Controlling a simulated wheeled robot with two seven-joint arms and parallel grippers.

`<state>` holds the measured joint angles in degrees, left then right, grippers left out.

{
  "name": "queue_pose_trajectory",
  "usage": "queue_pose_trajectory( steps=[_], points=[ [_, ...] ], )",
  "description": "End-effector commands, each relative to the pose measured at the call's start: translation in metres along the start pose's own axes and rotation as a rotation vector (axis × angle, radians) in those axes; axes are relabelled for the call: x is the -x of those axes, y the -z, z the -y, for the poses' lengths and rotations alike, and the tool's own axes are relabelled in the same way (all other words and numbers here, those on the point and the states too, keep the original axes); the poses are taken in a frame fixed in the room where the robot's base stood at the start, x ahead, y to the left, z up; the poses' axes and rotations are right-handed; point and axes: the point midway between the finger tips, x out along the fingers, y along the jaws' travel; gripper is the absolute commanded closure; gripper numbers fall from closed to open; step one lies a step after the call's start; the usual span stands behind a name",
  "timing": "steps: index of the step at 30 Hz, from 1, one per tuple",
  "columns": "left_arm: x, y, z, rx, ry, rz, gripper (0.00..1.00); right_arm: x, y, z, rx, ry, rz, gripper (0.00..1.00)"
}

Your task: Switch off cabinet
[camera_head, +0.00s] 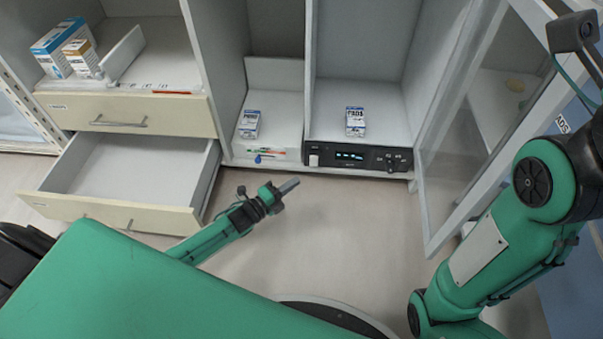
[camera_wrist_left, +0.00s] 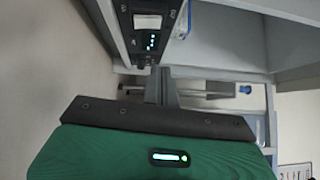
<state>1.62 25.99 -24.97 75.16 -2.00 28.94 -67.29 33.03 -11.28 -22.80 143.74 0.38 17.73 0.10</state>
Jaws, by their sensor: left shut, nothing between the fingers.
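The cabinet's black control panel (camera_head: 375,157) runs along the bottom front edge of the middle compartment. Its display (camera_head: 349,155) is lit with blue-white signs. A pale rocker switch (camera_head: 314,160) sits at its left end, and small knobs are at its right end. My left gripper (camera_head: 289,186) is shut and empty, below and left of the panel, apart from it. In the left wrist view, the gripper (camera_wrist_left: 160,86) points toward the panel, whose lit display (camera_wrist_left: 152,41) and pale switch (camera_wrist_left: 148,22) show above. My right gripper is not seen; only my right arm shows.
A glass door (camera_head: 470,130) stands open on the right, near my right arm. An open drawer (camera_head: 130,175) juts out at lower left. Boxes labelled PADS (camera_head: 355,121) stand in the compartments. Floor (camera_head: 340,235) in front of the panel is clear.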

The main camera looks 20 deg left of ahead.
Motion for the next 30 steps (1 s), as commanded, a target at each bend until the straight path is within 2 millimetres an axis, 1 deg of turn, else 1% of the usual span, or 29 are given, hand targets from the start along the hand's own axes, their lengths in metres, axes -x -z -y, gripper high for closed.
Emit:
queue_pose_trajectory(
  steps=[1, 3, 6, 9, 13, 27, 30],
  points=[
    [0.009, 0.000, 0.005, 0.002, -0.003, 0.000, 1.00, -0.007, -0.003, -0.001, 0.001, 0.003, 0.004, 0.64],
    [0.020, 0.000, 0.006, 0.001, -0.003, 0.001, 1.00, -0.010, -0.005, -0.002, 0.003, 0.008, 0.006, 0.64],
    [0.031, 0.000, 0.007, 0.001, -0.001, 0.000, 1.00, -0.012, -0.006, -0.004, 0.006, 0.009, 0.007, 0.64],
    [0.038, 0.000, 0.006, 0.000, -0.002, 0.000, 1.00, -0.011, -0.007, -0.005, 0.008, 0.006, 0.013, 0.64],
    [0.041, 0.000, 0.006, 0.000, 0.000, -0.001, 1.00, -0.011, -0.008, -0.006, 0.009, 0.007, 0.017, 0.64],
    [0.040, 0.000, 0.006, 0.000, 0.000, 0.000, 1.00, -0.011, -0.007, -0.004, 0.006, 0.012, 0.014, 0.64],
    [0.040, -0.001, 0.011, 0.000, 0.000, 0.000, 1.00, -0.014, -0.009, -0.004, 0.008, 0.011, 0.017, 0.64]
  ],
)
